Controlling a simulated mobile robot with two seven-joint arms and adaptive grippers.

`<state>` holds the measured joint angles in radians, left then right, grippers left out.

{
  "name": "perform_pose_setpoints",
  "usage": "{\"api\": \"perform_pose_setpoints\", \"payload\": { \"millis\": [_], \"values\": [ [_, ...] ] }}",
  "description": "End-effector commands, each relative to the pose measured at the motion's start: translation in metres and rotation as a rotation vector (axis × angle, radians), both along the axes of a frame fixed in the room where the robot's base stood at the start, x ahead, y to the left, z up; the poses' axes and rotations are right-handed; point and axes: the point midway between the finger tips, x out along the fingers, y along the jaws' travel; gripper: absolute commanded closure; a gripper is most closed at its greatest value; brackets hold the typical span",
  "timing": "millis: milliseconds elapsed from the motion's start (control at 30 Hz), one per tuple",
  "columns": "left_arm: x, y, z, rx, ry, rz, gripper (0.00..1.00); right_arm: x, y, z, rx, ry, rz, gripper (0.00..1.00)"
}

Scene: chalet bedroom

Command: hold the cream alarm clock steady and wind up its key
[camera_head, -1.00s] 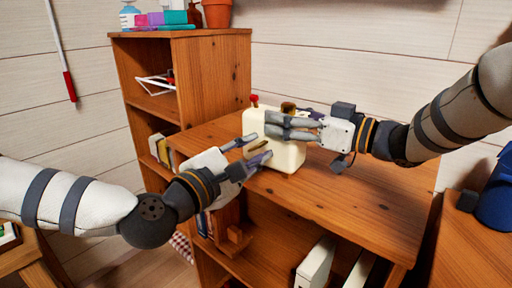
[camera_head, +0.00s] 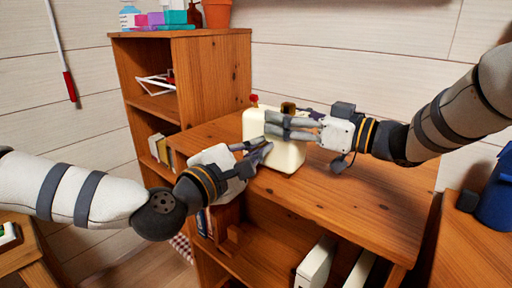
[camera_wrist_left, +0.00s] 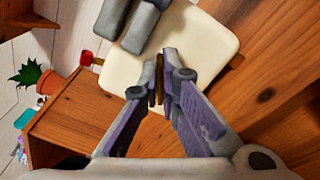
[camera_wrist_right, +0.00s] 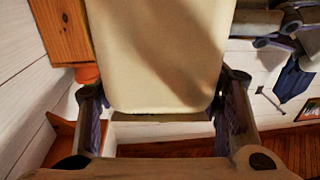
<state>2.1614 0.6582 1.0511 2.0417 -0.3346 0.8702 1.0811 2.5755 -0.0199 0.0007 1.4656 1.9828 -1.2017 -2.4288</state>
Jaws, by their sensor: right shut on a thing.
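The cream alarm clock (camera_head: 288,155) stands on the wooden cabinet top, a rounded box with a red knob (camera_head: 253,99). My right gripper (camera_head: 268,125) is shut on the clock from the right; the right wrist view shows its fingers on both sides of the cream body (camera_wrist_right: 160,50). My left gripper (camera_head: 264,146) is at the clock's near face. In the left wrist view its fingertips (camera_wrist_left: 159,72) stand close together on either side of a thin brass key (camera_wrist_left: 159,88). Whether they press on it is unclear. The clock's dial is not visible.
The cabinet top (camera_head: 370,205) is clear to the right of the clock. A taller wooden shelf (camera_head: 215,75) rises behind left, with a terracotta pot (camera_head: 217,13) on it. Books stand on the shelves below. A blue object (camera_head: 495,200) is at the far right.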

Motion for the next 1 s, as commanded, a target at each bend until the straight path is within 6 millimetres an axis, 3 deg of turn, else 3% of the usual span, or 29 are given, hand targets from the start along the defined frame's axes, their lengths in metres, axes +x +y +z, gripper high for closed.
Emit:
{"api": "perform_pose_setpoints", "payload": {
  "millis": [700,1000],
  "values": [
    [-0.0004,-0.0007,-0.0001,0.461,-0.269,-0.002,1.0,0.0007,-0.0009,0.0001,-0.001,-0.001,-0.003,0.84],
    [-0.0004,-0.0005,0.0001,0.569,-0.333,-0.002,1.0,0.0007,-0.0009,0.0001,-0.001,-0.001,-0.003,0.84]
  ]
}}
